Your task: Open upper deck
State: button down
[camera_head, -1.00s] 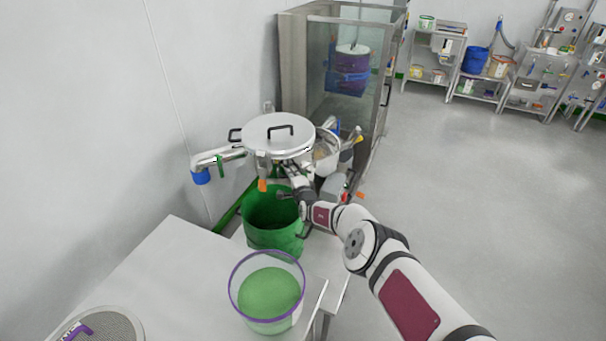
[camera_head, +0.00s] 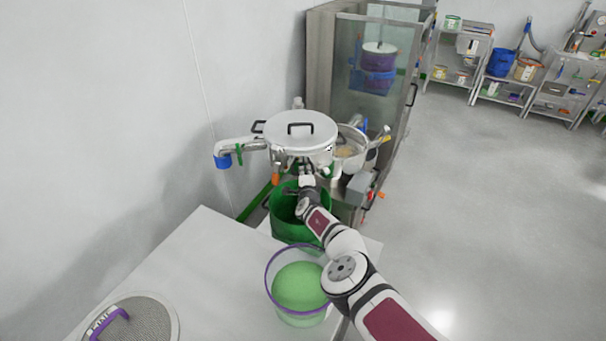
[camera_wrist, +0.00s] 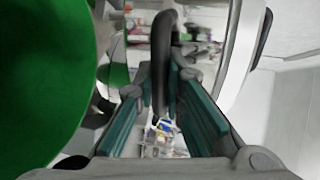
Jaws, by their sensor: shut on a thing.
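The upper deck (camera_head: 300,138) is a round steel unit with a flat lid and black handles, standing level behind the green bucket in the head view. My gripper (camera_head: 306,172) is at its front side, below the lid's rim. In the wrist view, my gripper (camera_wrist: 165,110) is shut on a dark looped handle (camera_wrist: 162,60) between its teal pads. A pale curved rim (camera_wrist: 237,60) beside it looks like part of the deck. My wrist hides the handle in the head view.
A green bucket (camera_head: 288,228) stands under my wrist and fills the left of the wrist view (camera_wrist: 40,80). A purple-rimmed tub (camera_head: 299,290) and a mesh sieve (camera_head: 150,318) are on the front table (camera_head: 200,265). A glass cabinet (camera_head: 320,60) stands behind. The floor at right is clear.

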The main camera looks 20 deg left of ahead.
jog(key=shift+w+d+r, duration=0.1)
jog(key=shift+w+r, duration=0.05)
jog(key=shift+r, duration=0.15)
jog(key=c, duration=1.6)
grip_release()
jog(key=shift+c, duration=0.2)
jog(key=shift+f, duration=0.15)
jog(key=shift+s, duration=0.2)
